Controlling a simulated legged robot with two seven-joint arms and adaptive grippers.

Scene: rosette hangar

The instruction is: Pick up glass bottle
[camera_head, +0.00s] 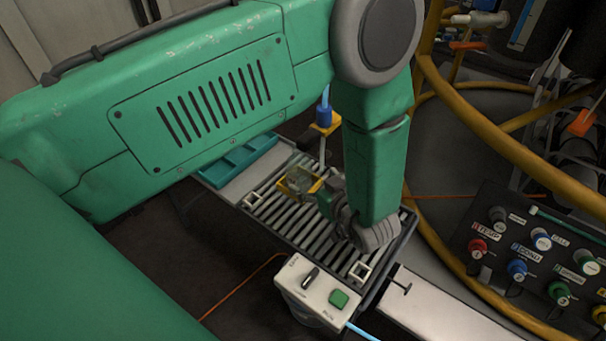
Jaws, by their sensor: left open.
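A small clear, glassy object (299,179), which looks like the glass bottle, is on the slatted rack (290,224) in the middle of the view. Yellow parts show around it, and its exact shape is hard to make out. My left arm comes in from the left and bends down over the rack. My left gripper (327,203) is open, low over the slats just right of the glassy object. It looks empty, and its fingers are partly hidden by the wrist. My right gripper is not in view.
A white control box (314,290) with a black switch and green button stands at the rack's front. A teal tray (238,158) lies behind left. A yellow tubular frame (480,130) and a black knob panel (530,245) are on the right.

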